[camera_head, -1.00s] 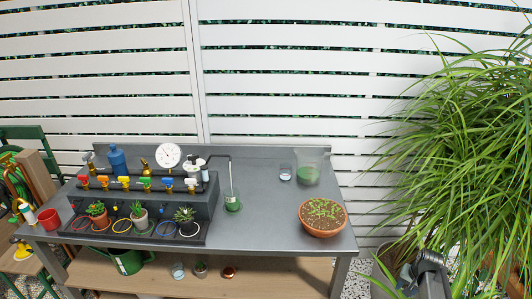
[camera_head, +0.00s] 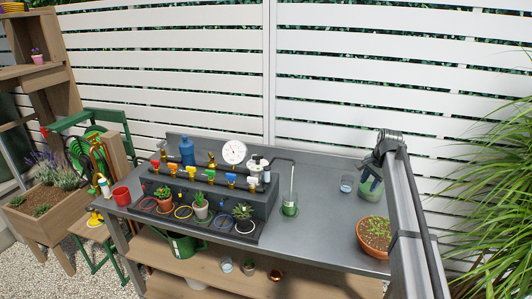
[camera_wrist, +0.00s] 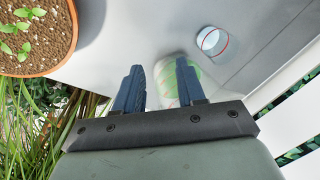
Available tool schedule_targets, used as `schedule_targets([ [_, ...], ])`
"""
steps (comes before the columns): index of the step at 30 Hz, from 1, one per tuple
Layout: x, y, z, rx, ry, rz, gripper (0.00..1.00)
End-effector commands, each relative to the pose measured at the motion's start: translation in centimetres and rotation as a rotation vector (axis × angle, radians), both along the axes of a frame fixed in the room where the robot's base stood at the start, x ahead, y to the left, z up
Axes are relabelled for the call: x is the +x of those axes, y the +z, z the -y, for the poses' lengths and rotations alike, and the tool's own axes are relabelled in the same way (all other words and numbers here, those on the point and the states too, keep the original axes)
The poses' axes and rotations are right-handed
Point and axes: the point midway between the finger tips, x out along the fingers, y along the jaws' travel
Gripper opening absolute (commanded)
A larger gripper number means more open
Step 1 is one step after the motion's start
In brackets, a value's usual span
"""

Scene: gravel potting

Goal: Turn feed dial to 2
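No marked feed dial can be read at this size. A round white gauge (camera_head: 234,152) with a dark needle stands above the dark valve block (camera_head: 262,200) on the grey bench. Right of it is a small white fitting (camera_head: 257,163) with a dark part and a bent tube; I cannot tell whether it is the dial. My gripper (camera_head: 375,166) is at the bench's right, far from both, above a clear vessel with green contents (camera_head: 370,190). In the wrist view, its two dark fingers (camera_wrist: 159,66) are apart, with the vessel visible beyond them.
Several coloured valves (camera_head: 191,172) line the block, with small potted plants in front. A green-filled glass (camera_head: 289,205) stands under the tube. A clear glass (camera_head: 346,183) and seedling pot (camera_head: 374,237) are near my arm. The middle of the bench is clear.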

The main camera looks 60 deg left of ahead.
Motion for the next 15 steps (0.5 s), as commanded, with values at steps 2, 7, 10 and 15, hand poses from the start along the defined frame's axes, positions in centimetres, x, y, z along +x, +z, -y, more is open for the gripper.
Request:
schedule_targets([
  [2, -2.7, 2.4, -4.6, -0.019, -0.019, -0.022, 0.39],
  [7, -9.6, 7.4, -12.2, -0.071, -0.087, -0.067, 0.39],
  [10, -14.2, 10.4, -16.3, -0.103, -0.129, -0.085, 0.39],
  [15, -22.4, 15.7, -22.1, -0.158, -0.205, -0.103, 0.39],
])
